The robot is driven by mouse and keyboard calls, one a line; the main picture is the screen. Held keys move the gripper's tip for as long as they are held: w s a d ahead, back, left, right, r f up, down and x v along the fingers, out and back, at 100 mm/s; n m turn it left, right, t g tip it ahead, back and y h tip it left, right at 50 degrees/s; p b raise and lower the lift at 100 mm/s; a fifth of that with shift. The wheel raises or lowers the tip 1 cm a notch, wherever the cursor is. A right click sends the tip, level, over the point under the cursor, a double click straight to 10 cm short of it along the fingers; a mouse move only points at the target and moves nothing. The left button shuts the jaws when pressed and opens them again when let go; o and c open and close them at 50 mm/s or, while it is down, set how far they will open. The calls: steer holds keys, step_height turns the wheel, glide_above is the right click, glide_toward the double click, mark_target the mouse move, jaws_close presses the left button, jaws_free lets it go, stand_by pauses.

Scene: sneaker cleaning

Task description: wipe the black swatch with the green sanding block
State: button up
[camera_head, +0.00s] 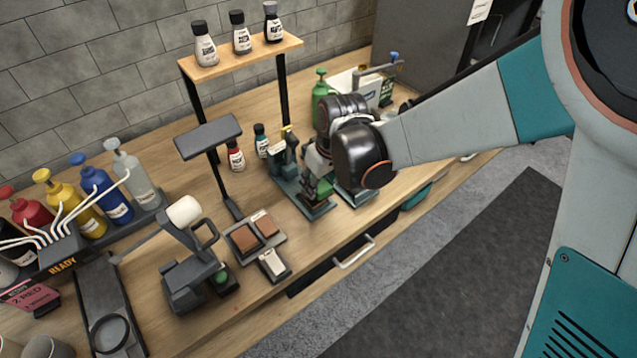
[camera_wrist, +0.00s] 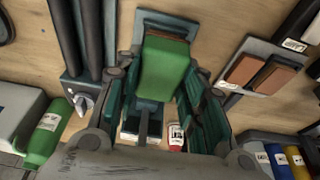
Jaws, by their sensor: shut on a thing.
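The green sanding block (camera_wrist: 165,66) is between the two fingers of my gripper (camera_wrist: 160,85) in the wrist view, and the gripper is shut on it. In the head view a small part of the green block (camera_head: 325,188) shows below my gripper (camera_head: 319,177), low over a dark teal tray (camera_head: 310,208). In the wrist view the tray's edge (camera_wrist: 170,20) shows just beyond the block. I cannot tell whether the block touches the tray. I cannot make out the black swatch for certain; my gripper and arm hide part of that area.
A grey holder (camera_head: 244,240) with two brown blocks lies left of the tray. A lamp-like stand (camera_head: 208,137) and a wooden shelf (camera_head: 240,58) with small bottles stand behind. A green pump bottle (camera_head: 320,90) stands at the back. Colored pump bottles (camera_head: 90,190) line the far left.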

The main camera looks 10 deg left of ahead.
steer(key=shift+r+p, duration=1.05)
steer(key=shift+r, duration=0.8)
